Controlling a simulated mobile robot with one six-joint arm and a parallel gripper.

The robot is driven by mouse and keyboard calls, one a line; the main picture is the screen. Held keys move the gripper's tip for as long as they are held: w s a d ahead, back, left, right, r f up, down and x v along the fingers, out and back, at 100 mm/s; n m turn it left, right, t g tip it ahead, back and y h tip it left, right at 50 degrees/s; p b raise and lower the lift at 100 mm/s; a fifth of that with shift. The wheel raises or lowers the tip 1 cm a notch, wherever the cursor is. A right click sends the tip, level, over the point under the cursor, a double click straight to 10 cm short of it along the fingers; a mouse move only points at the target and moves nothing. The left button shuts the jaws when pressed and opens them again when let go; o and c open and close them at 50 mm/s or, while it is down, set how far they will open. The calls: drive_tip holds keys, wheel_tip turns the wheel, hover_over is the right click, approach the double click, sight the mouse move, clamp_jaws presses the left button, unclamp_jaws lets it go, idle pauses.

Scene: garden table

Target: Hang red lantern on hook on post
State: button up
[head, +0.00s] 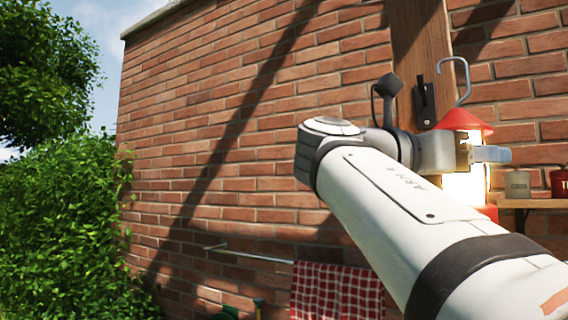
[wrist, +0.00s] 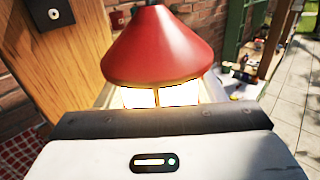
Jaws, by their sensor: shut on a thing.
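The red lantern (head: 466,119) has a red conical cap, a glowing body and a curved wire handle (head: 461,72) rising above it. My gripper (head: 486,154) is shut on the lantern's body, just below the cap, and holds it upright. In the wrist view, the red cap (wrist: 158,45) and lit panes fill the middle; the fingertips are hidden. The wooden post (head: 420,40) stands behind, against the wall. A dark hook fitting (head: 424,105) is on the post, just left of the lantern in the head view. The handle appears apart from it, though depth is hard to judge.
A shelf (head: 535,203) at the right bears a beige canister (head: 517,184) and a red one (head: 560,183). A rail (head: 250,256) with a red checked cloth (head: 335,292) is on the brick wall below. Paving (wrist: 296,95) lies open at the right in the wrist view.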

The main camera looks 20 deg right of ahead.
drive_tip(key=shift+w+a, duration=1.3)
drive_tip(key=shift+w, duration=0.3)
drive_tip(key=shift+a+f+b, duration=0.1)
drive_tip(key=shift+f+b, duration=0.6)
drive_tip(key=shift+f, duration=0.4)
drive_tip(key=o, duration=1.4)
drive_tip(key=shift+c, duration=0.2)
drive_tip(key=shift+a, duration=0.1)
drive_tip(key=a+b, duration=0.1)
drive_tip(key=a, duration=0.6)
drive_tip(key=shift+w+a, duration=0.3)
